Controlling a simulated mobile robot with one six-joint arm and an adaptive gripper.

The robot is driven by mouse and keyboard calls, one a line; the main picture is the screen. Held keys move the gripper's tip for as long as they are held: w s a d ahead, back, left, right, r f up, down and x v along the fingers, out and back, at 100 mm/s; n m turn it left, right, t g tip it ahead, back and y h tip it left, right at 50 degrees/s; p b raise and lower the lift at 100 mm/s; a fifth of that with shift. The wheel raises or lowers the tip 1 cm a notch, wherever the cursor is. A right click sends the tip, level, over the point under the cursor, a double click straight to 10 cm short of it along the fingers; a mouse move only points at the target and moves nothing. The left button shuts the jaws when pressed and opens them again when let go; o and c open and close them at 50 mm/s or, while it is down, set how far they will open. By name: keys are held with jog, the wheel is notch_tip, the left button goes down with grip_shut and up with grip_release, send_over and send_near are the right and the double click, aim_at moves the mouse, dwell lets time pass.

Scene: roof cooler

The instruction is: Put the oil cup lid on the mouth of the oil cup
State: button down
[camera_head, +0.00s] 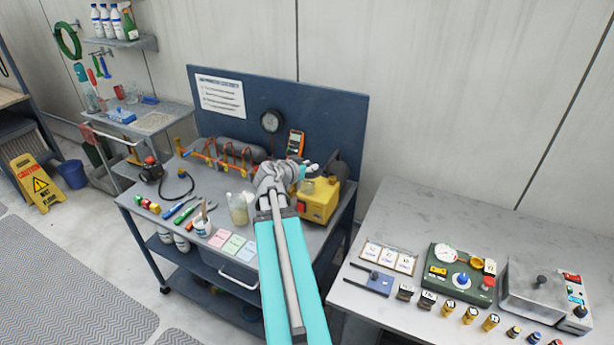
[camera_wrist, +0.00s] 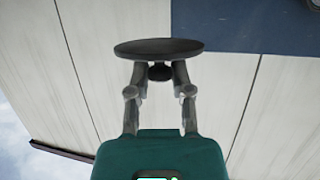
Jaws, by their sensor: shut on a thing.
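In the wrist view my gripper (camera_wrist: 160,74) is shut on the small knob of a dark round lid (camera_wrist: 158,47), with the disc just beyond the fingertips. In the head view my gripper (camera_head: 307,169) is over the back right of the blue workbench, partly hidden by my arm; I cannot make out the lid there. A small pale cup-like part (camera_head: 308,187) shows on the yellow machine (camera_head: 321,204) just below my gripper. It may be the oil cup, but I cannot tell for sure. The lid is apart from any cup in the wrist view.
A jar with yellowish contents (camera_head: 238,209) stands left of my arm. A gauge (camera_head: 271,121), an orange meter (camera_head: 295,143) and the blue back panel (camera_head: 345,110) are behind. Coloured cards (camera_head: 233,244) and tools lie in front. A grey table (camera_head: 400,215) with instruments stands right.

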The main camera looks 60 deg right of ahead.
jog(key=w+d+f+b, duration=0.7)
jog(key=d+f+b, duration=0.1)
jog(key=d, duration=0.2)
jog(key=shift+d+f, duration=0.15)
jog(key=shift+f, duration=0.2)
dwell(0.3)
jog(key=shift+w+d+f+b, duration=0.1)
jog(key=shift+d+f+b, duration=0.05)
jog(key=shift+f+b, duration=0.95)
jog(key=shift+w+d+f+b, duration=0.1)
jog(key=shift+d+f+b, duration=0.05)
jog(key=shift+f+b, duration=0.9)
jog(key=shift+b, duration=0.3)
jog(key=c, duration=0.5)
grip_release()
